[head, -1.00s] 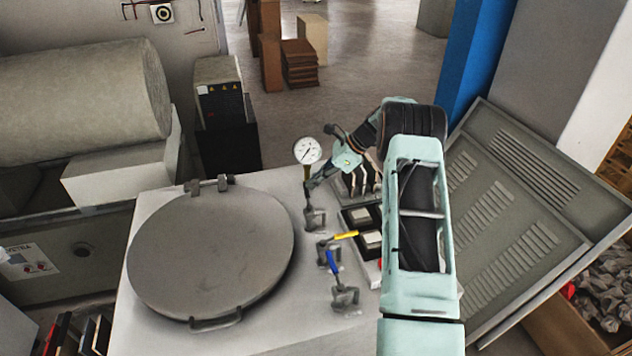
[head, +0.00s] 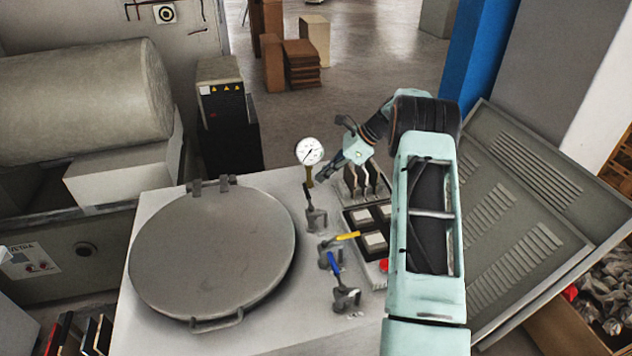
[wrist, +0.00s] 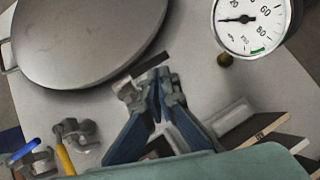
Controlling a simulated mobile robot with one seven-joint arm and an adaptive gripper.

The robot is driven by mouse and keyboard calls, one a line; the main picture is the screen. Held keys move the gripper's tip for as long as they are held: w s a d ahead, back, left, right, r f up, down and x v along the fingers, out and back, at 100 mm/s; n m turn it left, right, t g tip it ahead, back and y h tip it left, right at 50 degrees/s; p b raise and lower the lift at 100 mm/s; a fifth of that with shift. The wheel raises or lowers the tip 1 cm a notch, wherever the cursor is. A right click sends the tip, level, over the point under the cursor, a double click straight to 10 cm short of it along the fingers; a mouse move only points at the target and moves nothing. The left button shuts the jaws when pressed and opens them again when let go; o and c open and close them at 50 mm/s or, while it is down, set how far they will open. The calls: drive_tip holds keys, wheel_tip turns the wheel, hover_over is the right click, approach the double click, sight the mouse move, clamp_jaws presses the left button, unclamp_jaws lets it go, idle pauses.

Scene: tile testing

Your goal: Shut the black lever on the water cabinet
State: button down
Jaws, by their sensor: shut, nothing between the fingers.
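The water cabinet (head: 150,290) has a light top with a round grey lid. The black lever (head: 308,195) sits on the far valve (head: 316,218), below the gauge, and points away toward the back. My gripper (head: 323,178) is shut and empty, just right of the lever's far end and apart from it in the head view. In the wrist view my gripper (wrist: 158,76) is over the valve area. A dark strip of the lever (wrist: 150,63) shows just beyond the fingertips, which partly hide the valve (wrist: 130,94).
A pressure gauge (head: 309,151) stands close by the gripper. Valves with a yellow lever (head: 347,236) and a blue lever (head: 333,262) are nearer. Switches (head: 373,228) and a red button (head: 384,265) lie to the right. The round lid (head: 210,250) fills the left.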

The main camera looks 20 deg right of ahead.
drive_tip(key=v, duration=0.8)
